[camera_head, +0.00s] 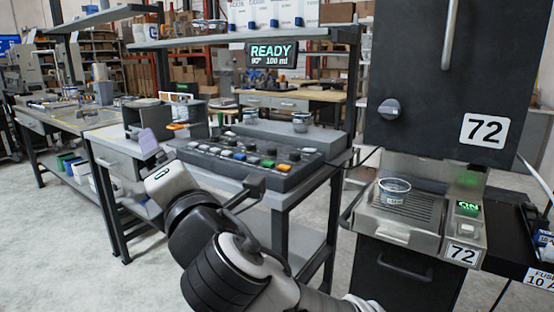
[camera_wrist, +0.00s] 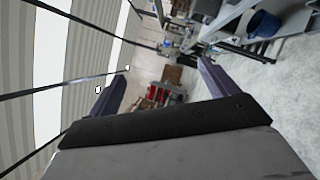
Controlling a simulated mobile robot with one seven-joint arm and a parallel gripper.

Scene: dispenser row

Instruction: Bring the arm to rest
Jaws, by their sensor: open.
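My arm rises from the bottom of the head view, and my gripper (camera_head: 149,143) is raised in front of the benches at left of centre. In the wrist view my gripper (camera_wrist: 160,85) shows two purple fingers set wide apart, with nothing between them. It is open and empty. In the head view the fingers overlap, so the gap does not show there. The gripper appears apart from the bench behind it; its exact distance cannot be told.
A control panel (camera_head: 262,163) with several coloured buttons lies on the bench right of my gripper. A sign (camera_head: 271,54) reads READY. At right, a dispenser (camera_head: 440,75) marked 72 has a clear cup (camera_head: 394,191) on its grate. Open floor (camera_head: 60,245) lies at left.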

